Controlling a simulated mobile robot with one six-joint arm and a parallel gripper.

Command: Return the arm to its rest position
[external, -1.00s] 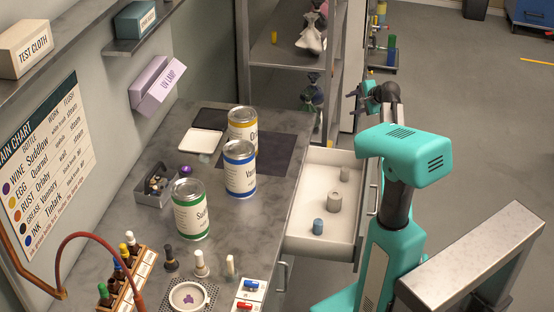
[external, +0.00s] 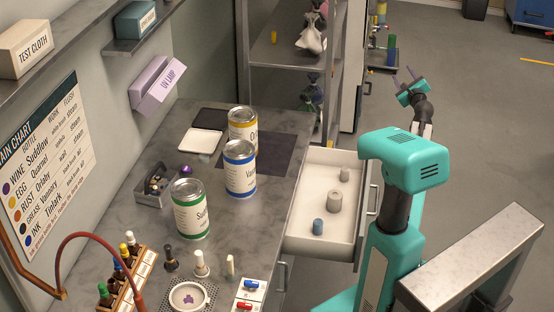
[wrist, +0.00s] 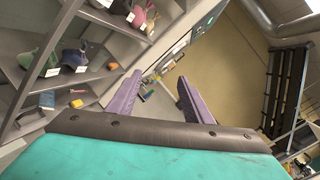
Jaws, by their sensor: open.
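My gripper (external: 404,79) is raised behind my teal arm body in the external view, above the floor and to the right of the metal shelf. Its purple fingers stand apart and hold nothing. In the wrist view my gripper (wrist: 158,98) shows both purple fingers wide apart with only background between them. My arm (external: 425,110) reaches up and away from the camera, clear of the bench.
The bench (external: 122,235) on the left carries several cans, bottles and a small tray. An open white drawer (external: 300,232) with a few small weights sits beside my base. Metal shelves (external: 272,66) stand near my gripper. A metal-topped bench (external: 480,255) stands at right. Open floor (external: 480,130) lies behind.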

